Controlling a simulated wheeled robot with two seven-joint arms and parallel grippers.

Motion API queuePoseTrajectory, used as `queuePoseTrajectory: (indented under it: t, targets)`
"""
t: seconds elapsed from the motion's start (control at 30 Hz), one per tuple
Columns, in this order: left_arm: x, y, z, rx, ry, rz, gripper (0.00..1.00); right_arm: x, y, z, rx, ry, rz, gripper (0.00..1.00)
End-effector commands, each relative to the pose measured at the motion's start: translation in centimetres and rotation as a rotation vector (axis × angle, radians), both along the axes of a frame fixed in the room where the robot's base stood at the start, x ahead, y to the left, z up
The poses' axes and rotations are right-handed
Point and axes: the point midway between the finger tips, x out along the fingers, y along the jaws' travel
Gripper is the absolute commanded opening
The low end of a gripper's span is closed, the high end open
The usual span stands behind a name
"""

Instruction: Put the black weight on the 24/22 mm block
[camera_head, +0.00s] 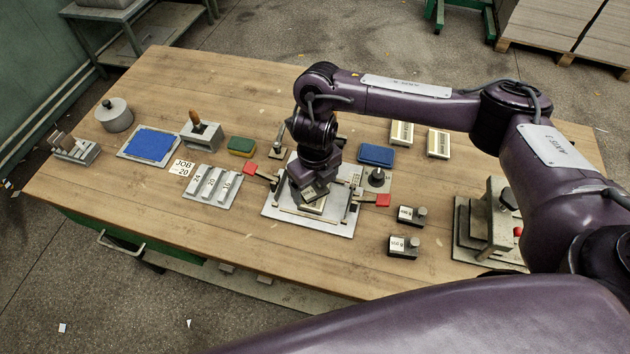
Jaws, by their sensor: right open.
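My right gripper (312,190) points down over the middle of the pale fixture plate (285,211). It is open, just above or around a small pale block (314,207); contact cannot be told. A small dark weight with a knob (377,177) stands on a light plate right of the fixture and looks most like the black weight. A grey rack (211,188) with several numbered pale bars, one seemingly marked 24, lies left of the fixture. I cannot read a 24/22 mark on any block. My left gripper is not in view.
Red-handled clamps (383,200) flank the fixture. Two labelled blocks with knobs, one of them nearer the front (404,247), stand to its right. A blue pad (376,155) lies behind, and a grey press (490,225) stands at right. The table's front left is clear.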

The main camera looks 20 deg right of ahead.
Motion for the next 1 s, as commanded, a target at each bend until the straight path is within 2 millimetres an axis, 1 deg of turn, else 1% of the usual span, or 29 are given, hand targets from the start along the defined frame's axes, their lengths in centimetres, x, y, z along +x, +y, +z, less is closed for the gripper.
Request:
queuePoseTrajectory:
  t: [0.17,0.27,0.5,0.6,0.7,0.83,1.0]
  targets:
    - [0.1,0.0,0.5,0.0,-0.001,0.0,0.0,0.2,0.0,1.3,0.0,-0.005,0.001,0.83]
    - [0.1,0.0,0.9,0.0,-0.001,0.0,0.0,0.2,0.0,3.0,-0.001,-0.008,0.002,0.83]
    - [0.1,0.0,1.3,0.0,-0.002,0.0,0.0,0.2,0.0,7.7,-0.002,-0.007,0.003,0.83]
    - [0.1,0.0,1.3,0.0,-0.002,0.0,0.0,0.2,0.0,9.4,-0.001,-0.007,0.002,0.83]
    - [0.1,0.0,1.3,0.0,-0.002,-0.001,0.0,0.1,0.0,10.7,-0.001,-0.004,0.0,0.83]
    - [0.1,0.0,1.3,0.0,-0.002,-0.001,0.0,0.1,0.0,11.8,-0.001,-0.003,0.001,0.83]
    - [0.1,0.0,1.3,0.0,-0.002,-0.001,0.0,0.0,0.0,12.3,0.0,0.0,0.0,0.83]
